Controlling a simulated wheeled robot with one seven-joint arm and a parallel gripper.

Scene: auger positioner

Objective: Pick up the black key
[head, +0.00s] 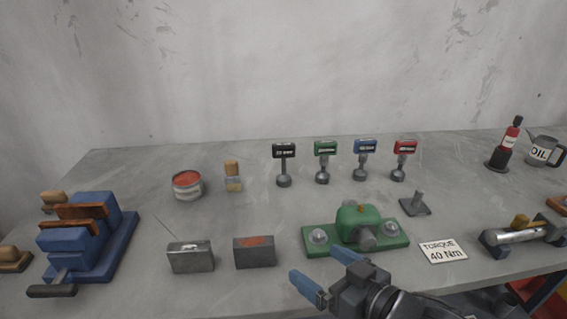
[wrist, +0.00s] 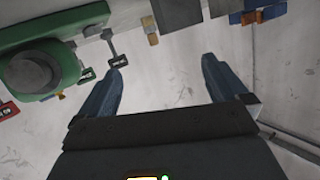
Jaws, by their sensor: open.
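The black key (head: 284,151) stands upright on the bench at the left end of a row of keys, its grey stem ending in a round knob. The green key (head: 325,148), blue key (head: 365,146) and red key (head: 404,147) stand to its right. In the wrist view the scene is inverted and the black key (wrist: 119,61) appears by the tip of the left finger. My gripper (head: 315,264) is open and empty near the bench's front, well short of the keys. It also shows open in the wrist view (wrist: 161,66).
A green fixture (head: 390,229) with a domed housing stands between my gripper and the keys' right side. Two grey blocks (head: 190,257) (head: 255,252) sit left of my gripper.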

